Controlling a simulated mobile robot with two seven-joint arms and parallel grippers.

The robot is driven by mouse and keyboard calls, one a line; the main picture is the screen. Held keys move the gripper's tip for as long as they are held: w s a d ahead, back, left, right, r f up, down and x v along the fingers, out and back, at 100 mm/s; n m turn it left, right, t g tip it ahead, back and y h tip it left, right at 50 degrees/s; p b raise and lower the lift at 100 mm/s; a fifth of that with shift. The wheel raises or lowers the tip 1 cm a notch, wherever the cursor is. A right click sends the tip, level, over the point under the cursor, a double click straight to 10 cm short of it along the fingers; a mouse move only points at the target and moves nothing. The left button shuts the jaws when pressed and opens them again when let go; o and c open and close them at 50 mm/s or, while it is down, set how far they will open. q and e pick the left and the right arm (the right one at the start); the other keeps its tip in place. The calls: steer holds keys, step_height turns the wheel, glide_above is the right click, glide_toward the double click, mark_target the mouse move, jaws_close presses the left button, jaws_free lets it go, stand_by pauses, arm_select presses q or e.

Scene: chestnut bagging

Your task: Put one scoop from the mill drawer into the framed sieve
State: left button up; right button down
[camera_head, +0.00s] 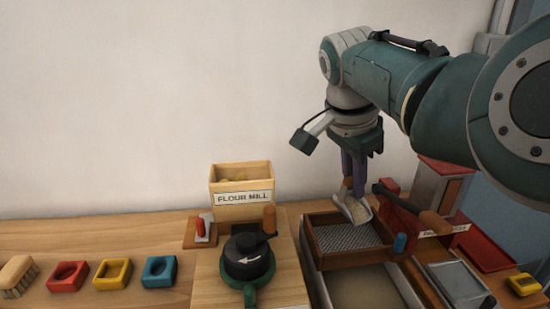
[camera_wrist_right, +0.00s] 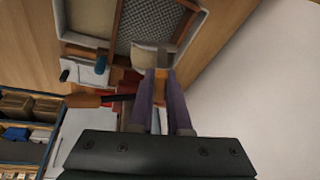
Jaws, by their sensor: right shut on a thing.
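My right gripper (camera_head: 352,185), with purple fingers, is shut on the handle of a metal scoop (camera_head: 357,210). The scoop tilts downward above the back part of the framed sieve, and something tan shows in its bowl. In the right wrist view the gripper (camera_wrist_right: 163,100) holds the scoop (camera_wrist_right: 148,58) over the mesh. The framed sieve (camera_head: 345,261) has a brown wooden frame and grey mesh; the mesh that shows looks bare. The flour mill hopper (camera_head: 241,197) is a labelled wooden box behind a black crank top (camera_head: 248,258). I cannot make out the mill drawer. My left gripper is out of view.
A pale-lined tray (camera_head: 318,285) lies under the sieve. A yellow device (camera_head: 524,285) is at far right.

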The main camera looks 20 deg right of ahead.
steer(key=shift+s+f+t+p, duration=0.2)
steer(key=shift+s+t+p, duration=0.9)
steer(key=shift+p, duration=1.25)
steer(key=shift+s+m+t+p, duration=0.3)
steer(key=shift+s+t+p, duration=0.25)
steer(key=shift+t, duration=0.45)
steer(key=s+t, duration=0.1)
steer(key=t, duration=0.1)
steer(key=s+t, duration=0.1)
steer(key=shift+d+f+m+t, duration=0.2)
steer(key=shift+m+t, duration=0.1)
steer(key=shift+t, duration=0.1)
steer(key=shift+w, duration=0.15)
